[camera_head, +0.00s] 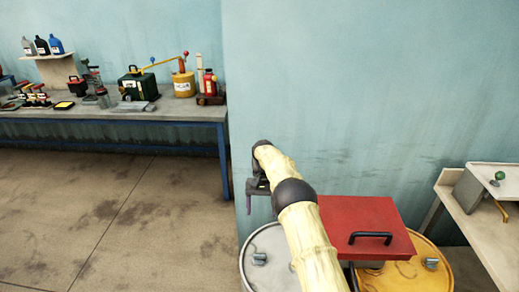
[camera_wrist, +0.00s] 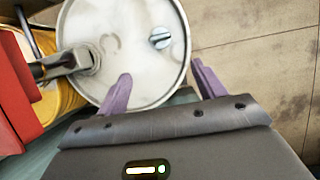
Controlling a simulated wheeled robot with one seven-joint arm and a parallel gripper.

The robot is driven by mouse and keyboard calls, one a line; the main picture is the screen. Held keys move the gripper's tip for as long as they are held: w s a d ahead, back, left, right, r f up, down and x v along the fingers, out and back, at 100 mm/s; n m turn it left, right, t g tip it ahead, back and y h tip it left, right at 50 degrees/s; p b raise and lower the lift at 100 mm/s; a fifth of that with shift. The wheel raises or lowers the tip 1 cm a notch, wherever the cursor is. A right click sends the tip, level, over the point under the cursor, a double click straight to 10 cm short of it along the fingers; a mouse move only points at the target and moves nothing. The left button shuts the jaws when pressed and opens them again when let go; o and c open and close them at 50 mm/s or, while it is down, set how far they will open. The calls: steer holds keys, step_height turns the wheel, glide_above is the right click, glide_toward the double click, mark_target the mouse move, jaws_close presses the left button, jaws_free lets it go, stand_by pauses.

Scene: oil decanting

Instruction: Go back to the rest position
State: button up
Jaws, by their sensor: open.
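My gripper (camera_head: 258,188) is at the end of my pale yellow arm, in front of the blue-green wall and above the left drum. In the wrist view its two purple fingers (camera_wrist: 163,88) are spread apart with nothing between them. Beyond them is the round top of a whitish drum (camera_wrist: 122,30), with a silver cap (camera_wrist: 160,38). The same white drum (camera_head: 256,262) shows in the head view, partly hidden by my arm. A grey metal fitting (camera_wrist: 78,62) runs from the drum top towards the red box (camera_wrist: 12,95).
The red box (camera_head: 345,213) with a black handle (camera_head: 371,237) is over the white and yellow (camera_head: 400,272) drums. A pale bench (camera_head: 480,220) stands at right. A blue-legged workbench (camera_head: 180,108) with tools and bottles stands at far left. The floor (camera_head: 110,215) before it is clear.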

steer(key=s+d+r+t, duration=0.4)
steer(key=s+d+r, duration=0.5)
steer(key=r, duration=0.2)
steer(key=s+d+r+t, duration=0.1)
steer(key=s+d, duration=0.2)
steer(key=s, duration=0.8)
steer(key=s+d+r+n+t, duration=0.1)
steer(key=s+d+t, duration=0.1)
steer(key=s, duration=0.8)
steer(key=shift+s+d, duration=0.4)
steer(key=shift+r, duration=0.1)
